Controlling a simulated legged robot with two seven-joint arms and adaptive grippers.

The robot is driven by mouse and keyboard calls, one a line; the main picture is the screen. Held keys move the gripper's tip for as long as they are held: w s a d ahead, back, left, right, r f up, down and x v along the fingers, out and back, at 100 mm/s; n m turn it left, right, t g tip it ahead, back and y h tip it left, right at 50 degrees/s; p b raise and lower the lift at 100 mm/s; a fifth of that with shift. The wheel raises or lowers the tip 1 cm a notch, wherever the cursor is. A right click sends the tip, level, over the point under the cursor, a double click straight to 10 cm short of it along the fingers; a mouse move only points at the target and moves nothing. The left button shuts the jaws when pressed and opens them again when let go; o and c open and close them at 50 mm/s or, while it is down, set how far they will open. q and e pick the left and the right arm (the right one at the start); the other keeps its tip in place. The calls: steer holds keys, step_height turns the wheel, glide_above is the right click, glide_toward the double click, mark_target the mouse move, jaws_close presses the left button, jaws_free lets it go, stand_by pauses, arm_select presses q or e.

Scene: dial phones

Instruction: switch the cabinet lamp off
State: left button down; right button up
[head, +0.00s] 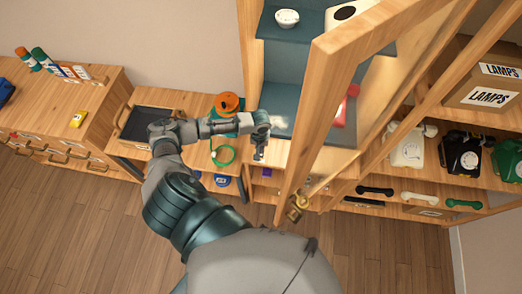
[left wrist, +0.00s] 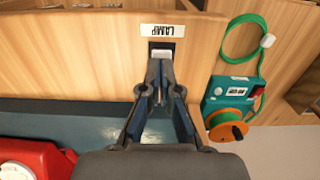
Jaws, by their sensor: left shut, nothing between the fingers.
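The wooden cabinet (head: 250,60) stands open with teal shelves inside. In the left wrist view a white rocker switch (left wrist: 161,50) sits in a dark recess on the wooden panel, under a label reading LAMP (left wrist: 163,31), upside down here. My left gripper (left wrist: 160,68) is shut and empty, its fingertips right at the lower edge of the switch; I cannot tell if they touch. They partly hide the recess. In the head view the left gripper (head: 259,154) is at the cabinet's front edge. The lamp itself is not clearly seen; a bright patch shows on the shelf. My right gripper is not in view.
The open framed door (head: 318,110) with a brass padlock (head: 296,206) stands right of the gripper. A red phone (left wrist: 35,158) is on the shelf. A teal box with an orange reel (left wrist: 230,103) and green cable is beside the switch. Phones and LAMPS boxes (head: 485,97) fill the right shelves.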

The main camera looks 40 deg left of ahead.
arm_select(q)
steer(key=shift+a+f, duration=0.1)
steer(key=shift+a, duration=0.15)
steer(key=shift+a+f, duration=0.2)
steer(key=shift+a, duration=0.05)
steer(key=shift+d, duration=0.55)
steer(key=shift+d+f, duration=0.1)
steer(key=shift+f, duration=0.05)
steer(key=shift+a+f, duration=0.3)
steer(key=shift+a, duration=0.1)
steer(key=shift+f, duration=0.25)
steer(key=shift+d+f+b, duration=0.1)
steer(key=shift+d+b, duration=0.15)
steer(key=shift+b, duration=0.05)
steer(key=shift+s+f, duration=0.1)
steer(key=shift+a+r+p, duration=0.15)
steer(key=shift+r+p, duration=0.3)
steer(key=shift+p, duration=0.15)
steer(key=shift+a+r+p, duration=0.1)
steer(key=shift+r+p, duration=0.75)
steer(key=shift+p, duration=0.35)
steer(key=shift+r+p, duration=0.65)
steer(key=shift+p, duration=0.1)
steer(key=shift+r+p, duration=0.55)
steer(key=shift+p, duration=0.15)
steer(key=shift+r, duration=0.95)
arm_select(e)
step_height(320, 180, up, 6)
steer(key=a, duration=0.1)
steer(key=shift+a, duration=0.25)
